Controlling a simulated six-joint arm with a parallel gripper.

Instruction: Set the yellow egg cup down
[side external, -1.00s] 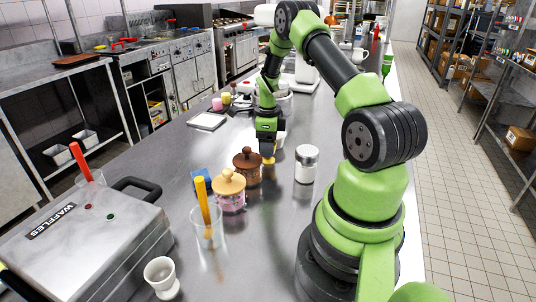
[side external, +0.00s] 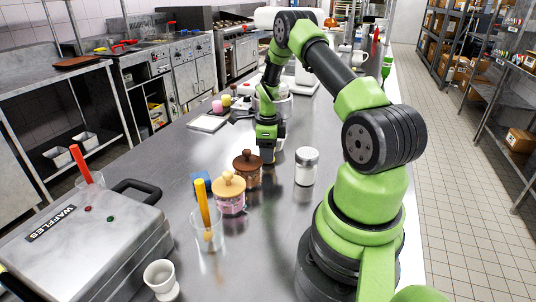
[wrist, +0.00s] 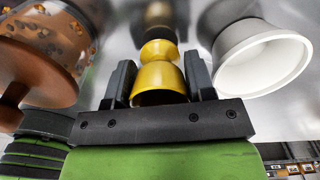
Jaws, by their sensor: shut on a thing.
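The yellow egg cup (wrist: 168,75) is between the two fingers of my gripper (wrist: 159,80) in the wrist view, and the gripper is shut on it. Its foot is at or very near the steel counter (side external: 290,210); I cannot tell whether it touches. In the side view my gripper (side external: 267,154) is low over the counter, behind the brown lidded jar (side external: 247,172), and I cannot make out the yellow cup there.
The brown jar (wrist: 45,45) is close on the left in the wrist view; a white cup or bowl (wrist: 262,55) is close on the right.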

